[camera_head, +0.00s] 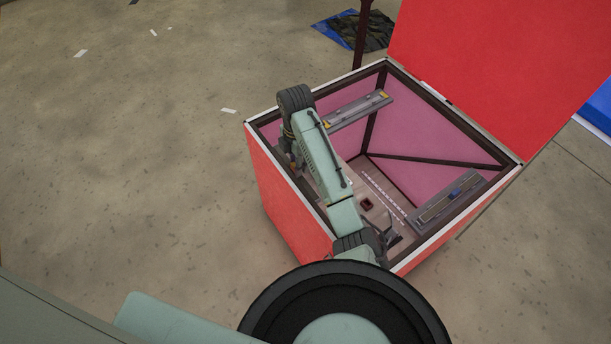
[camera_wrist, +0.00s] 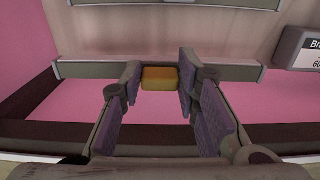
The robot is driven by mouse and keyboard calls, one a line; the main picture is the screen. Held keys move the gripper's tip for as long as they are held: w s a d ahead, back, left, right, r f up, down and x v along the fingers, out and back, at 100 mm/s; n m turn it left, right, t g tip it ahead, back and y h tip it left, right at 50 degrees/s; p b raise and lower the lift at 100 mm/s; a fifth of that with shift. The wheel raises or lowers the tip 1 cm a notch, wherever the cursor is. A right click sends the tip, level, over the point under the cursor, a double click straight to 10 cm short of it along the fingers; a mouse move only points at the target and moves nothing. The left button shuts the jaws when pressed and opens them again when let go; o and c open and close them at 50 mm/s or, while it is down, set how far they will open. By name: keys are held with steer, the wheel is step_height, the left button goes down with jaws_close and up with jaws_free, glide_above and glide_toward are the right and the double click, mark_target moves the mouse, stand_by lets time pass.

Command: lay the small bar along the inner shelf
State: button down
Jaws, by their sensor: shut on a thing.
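In the wrist view, my gripper (camera_wrist: 164,80) has its two padded fingers closed on the small bar (camera_wrist: 170,78), a yellow-orange block whose end shows between the fingertips. Behind and beside it a grey ledge (camera_wrist: 90,68), apparently the inner shelf, runs across the pink wall. I cannot tell whether the bar touches the ledge. In the head view my arm reaches into the open red lightbox (camera_head: 290,205), and my gripper and the bar are mostly hidden behind the arm.
In the head view, a grey strip with yellow ends (camera_head: 358,110) lies along the box's far-left inside, another strip (camera_head: 447,198) along the right. The red lid (camera_head: 500,55) stands open at the back. A dark diagonal brace (camera_head: 430,160) crosses inside.

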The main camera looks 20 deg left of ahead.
steer(key=shift+f+p, duration=0.5)
steer(key=shift+f, duration=1.95)
steer(key=shift+f, duration=0.1)
steer(key=shift+f, duration=0.5)
steer(key=c, duration=1.2)
jaws_free()
steer(key=shift+s+f+b, duration=0.15)
steer(key=shift+b, duration=0.15)
steer(key=r+p, duration=0.1)
steer(key=r, duration=0.5)
steer(key=r+p, duration=0.1)
steer(key=r, duration=0.6)
steer(key=shift+w+r, duration=0.2)
steer(key=shift+r, duration=0.05)
